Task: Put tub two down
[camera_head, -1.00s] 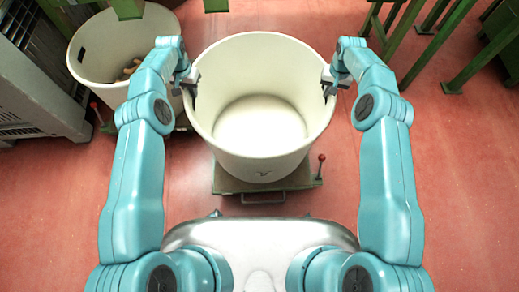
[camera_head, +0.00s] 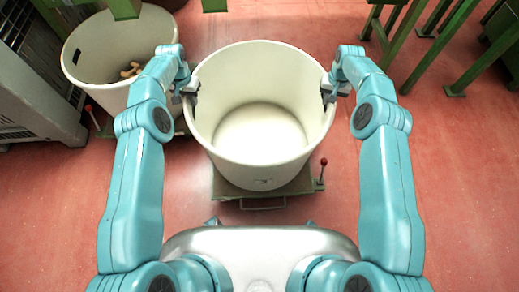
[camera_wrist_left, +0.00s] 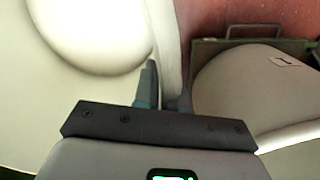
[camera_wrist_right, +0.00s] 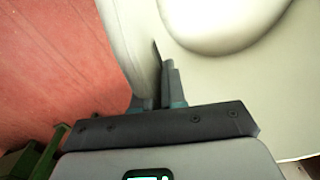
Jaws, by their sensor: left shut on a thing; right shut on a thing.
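A large cream tub (camera_head: 262,170) stands upright in front of me in the head view, open at the top, with a pale bare floor inside. A small mark shows low on its near side; I cannot read it. My left gripper (camera_head: 190,86) is shut on the left side of its rim. My right gripper (camera_head: 328,90) is shut on the right side. In each wrist view the tub wall runs between the fingers. A low green platform (camera_head: 228,192) with a handle shows under the tub. I cannot tell whether the tub's bottom touches it.
Another cream tub (camera_head: 98,88) holding a few corks (camera_head: 131,70) stands at the upper left, close to my left arm. A lever with a red knob (camera_head: 323,162) rises at the platform's right. Green metal legs (camera_head: 470,66) stand at the upper right. Red floor (camera_head: 455,170) is clear at right.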

